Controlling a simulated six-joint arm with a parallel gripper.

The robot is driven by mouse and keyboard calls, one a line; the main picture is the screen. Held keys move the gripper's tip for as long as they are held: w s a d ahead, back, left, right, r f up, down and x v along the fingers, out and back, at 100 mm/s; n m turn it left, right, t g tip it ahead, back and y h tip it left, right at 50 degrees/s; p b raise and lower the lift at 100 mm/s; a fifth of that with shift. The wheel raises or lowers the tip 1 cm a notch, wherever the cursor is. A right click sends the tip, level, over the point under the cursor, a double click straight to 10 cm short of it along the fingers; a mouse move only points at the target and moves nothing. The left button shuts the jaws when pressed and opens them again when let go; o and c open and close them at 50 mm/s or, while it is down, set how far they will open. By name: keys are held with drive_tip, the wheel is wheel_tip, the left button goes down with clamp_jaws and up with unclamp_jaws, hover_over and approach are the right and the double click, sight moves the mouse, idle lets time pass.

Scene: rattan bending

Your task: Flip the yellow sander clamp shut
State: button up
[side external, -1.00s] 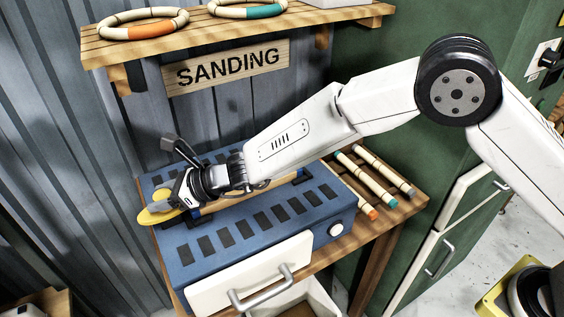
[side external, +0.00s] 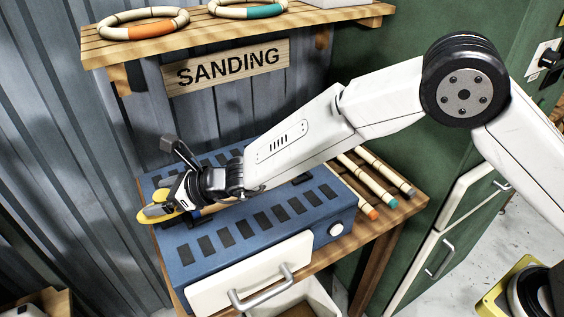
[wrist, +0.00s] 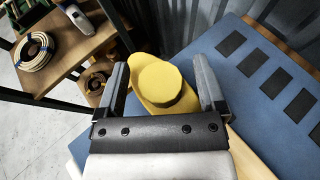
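The yellow sander clamp (side external: 150,214) is at the left end of the blue sander (side external: 262,218). In the wrist view the yellow clamp (wrist: 160,82) shows a flat plate with a round raised disc. My gripper (wrist: 161,64) is open, with one dark finger on each side of the clamp. A gap shows between the disc and each finger. In the side view my gripper (side external: 168,192) is low over the clamp and covers part of it. A tan rod lies on the sander, partly hidden by my wrist.
Several rattan sticks with coloured ends (side external: 375,185) lie on the wooden table right of the sander. A shelf (side external: 230,32) with rattan rings is above, under it a SANDING sign (side external: 228,68). A white drawer (side external: 250,272) is in front. The wall is close behind.

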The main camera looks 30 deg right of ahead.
drive_tip(key=shift+s+d, duration=0.1)
drive_tip(key=shift+d, duration=0.05)
drive_tip(key=shift+v, duration=3.75)
drive_tip(key=shift+d+r, duration=0.1)
drive_tip(key=shift+s+d+n, duration=0.15)
drive_tip(key=shift+d+n, duration=0.25)
drive_tip(key=shift+n, duration=0.1)
drive_tip(key=s+d+f+n+g+h, duration=0.1)
drive_tip(key=s+d+n, duration=0.2)
drive_tip(key=d, duration=0.3)
drive_tip(key=s+d+f+n+g+h, duration=0.1)
drive_tip(key=s+d+n+g+h, duration=0.1)
drive_tip(key=d+n, duration=0.4)
drive_tip(key=s+d+f+n+g+h, duration=0.1)
drive_tip(key=s+d+n+g, duration=0.1)
drive_tip(key=s+d+n, duration=0.2)
drive_tip(key=shift+d+h, duration=0.4)
drive_tip(key=shift+d, duration=1.2)
drive_tip(key=s+d+n+h, duration=0.3)
drive_tip(key=s+d+n, duration=0.2)
drive_tip(key=d, duration=0.4)
drive_tip(key=s+d+f+n+h, duration=0.1)
drive_tip(key=s+d+n+h, duration=0.2)
drive_tip(key=d, duration=0.6)
drive_tip(key=s+n, duration=0.2)
drive_tip(key=n, duration=0.1)
drive_tip(key=shift+f+g, duration=0.2)
drive_tip(key=shift+g, duration=0.1)
drive_tip(key=shift+w, duration=0.1)
